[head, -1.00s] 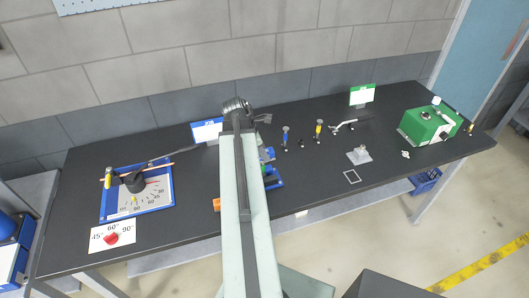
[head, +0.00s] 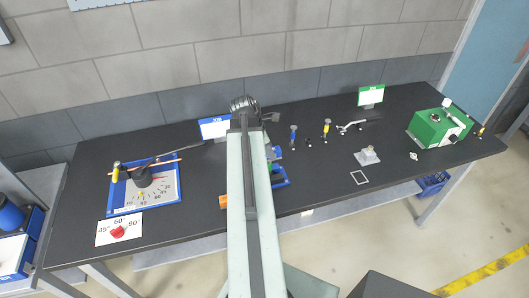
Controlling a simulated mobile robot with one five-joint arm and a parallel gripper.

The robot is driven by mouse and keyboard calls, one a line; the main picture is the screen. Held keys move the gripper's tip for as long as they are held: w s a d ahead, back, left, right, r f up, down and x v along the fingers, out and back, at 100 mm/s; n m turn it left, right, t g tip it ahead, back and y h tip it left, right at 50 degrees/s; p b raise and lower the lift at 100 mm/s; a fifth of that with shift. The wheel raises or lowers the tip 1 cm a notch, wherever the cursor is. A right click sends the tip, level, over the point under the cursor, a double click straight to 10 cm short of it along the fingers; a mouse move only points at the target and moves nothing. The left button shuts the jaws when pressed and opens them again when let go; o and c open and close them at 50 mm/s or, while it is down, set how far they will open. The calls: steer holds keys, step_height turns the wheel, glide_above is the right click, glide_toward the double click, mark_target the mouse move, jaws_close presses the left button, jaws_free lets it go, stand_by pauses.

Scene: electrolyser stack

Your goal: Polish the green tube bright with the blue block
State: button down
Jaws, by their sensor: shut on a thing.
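My arm (head: 249,200) reaches up the middle of the head view, over the dark bench, with its dark joint (head: 244,106) at the top. It hides my gripper and whatever the gripper holds. Just right of the arm a blue fixture (head: 280,179) shows in part. I cannot tell whether this is the green tube. I cannot make out the blue block or any contact between block and tube.
An orange piece (head: 224,202) lies left of the arm. A blue-framed dial board (head: 150,203) and an angle card (head: 105,232) are at the left. Small tools (head: 326,129), a grey stand (head: 367,156) and a green machine (head: 435,129) are at the right.

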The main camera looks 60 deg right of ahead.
mark_target(277, 148)
steer(key=shift+s+d, duration=0.1)
steer(key=shift+d, duration=0.05)
steer(key=shift+s+d+f, duration=0.15)
steer(key=shift+s+d, duration=0.75)
steer(key=shift+s, duration=0.2)
steer(key=shift+w+a, duration=1)
steer(key=shift+w, duration=0.15)
steer(key=shift+w+a+b, duration=0.3)
steer(key=shift+w+a, duration=0.75)
steer(key=shift+w, duration=0.05)
